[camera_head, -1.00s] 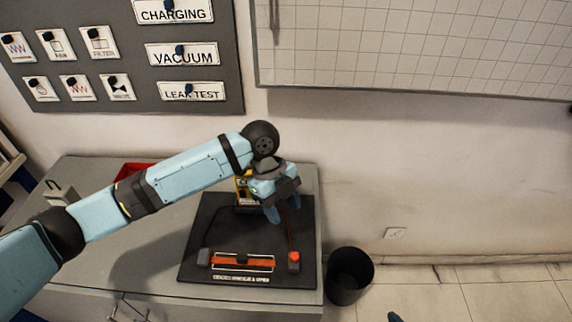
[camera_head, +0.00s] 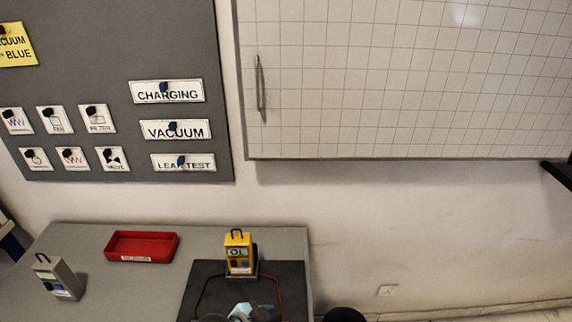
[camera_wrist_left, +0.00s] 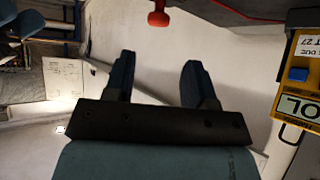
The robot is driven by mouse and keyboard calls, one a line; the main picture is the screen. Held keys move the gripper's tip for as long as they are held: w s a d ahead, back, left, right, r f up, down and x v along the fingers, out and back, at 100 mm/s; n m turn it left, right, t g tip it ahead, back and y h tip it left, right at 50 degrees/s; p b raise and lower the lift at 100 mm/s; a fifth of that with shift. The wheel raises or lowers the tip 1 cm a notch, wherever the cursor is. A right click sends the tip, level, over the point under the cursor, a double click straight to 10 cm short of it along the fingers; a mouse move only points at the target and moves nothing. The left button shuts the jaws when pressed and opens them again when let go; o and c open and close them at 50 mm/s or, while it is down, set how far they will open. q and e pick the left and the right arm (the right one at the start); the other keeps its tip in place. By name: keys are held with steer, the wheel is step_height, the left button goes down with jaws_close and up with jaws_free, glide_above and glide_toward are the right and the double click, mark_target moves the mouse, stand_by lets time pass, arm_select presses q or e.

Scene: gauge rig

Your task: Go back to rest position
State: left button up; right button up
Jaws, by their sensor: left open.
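My left gripper (camera_wrist_left: 158,64) is open in the left wrist view, with its two dark blue fingers apart and nothing between them. In the head view only a small light blue part of my left arm shows at the bottom edge, over the black mat (camera_head: 206,280). A yellow meter (camera_head: 238,254) stands upright on the mat beyond it. The meter also shows at the right edge of the left wrist view (camera_wrist_left: 300,92), apart from the fingers. My right gripper is not in view.
A red tray (camera_head: 142,246) and a grey meter (camera_head: 58,278) stand on the grey bench (camera_head: 130,290). A dark bin (camera_head: 344,315) stands right of the bench. A red knob (camera_wrist_left: 158,19) shows beyond the fingers in the left wrist view. Signs hang on the wall board (camera_head: 110,60).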

arm_select(q)
steer(key=s+a+f+n+t+y, duration=0.1)
steer(key=s+a+n, duration=0.1)
steer(key=s+a+n+t+p, duration=0.1)
steer(key=s+a, duration=0.1)
steer(key=a, duration=0.1)
steer(key=s+a+f+n+t+y, duration=0.1)
steer(key=s+a+n, duration=0.1)
steer(key=a, duration=0.1)
steer(key=shift+a+f+n+y+p, duration=0.15)
steer(key=shift+f+n+y+p, duration=0.15)
steer(key=s+a+f+n+t+y+p, duration=0.1)
steer(key=s+a+n+t+y, duration=0.1)
steer(key=s+a, duration=0.5)
steer(key=shift+a+n+y, duration=0.4)
steer(key=shift+a+n, duration=0.2)
steer(key=shift+a, duration=0.05)
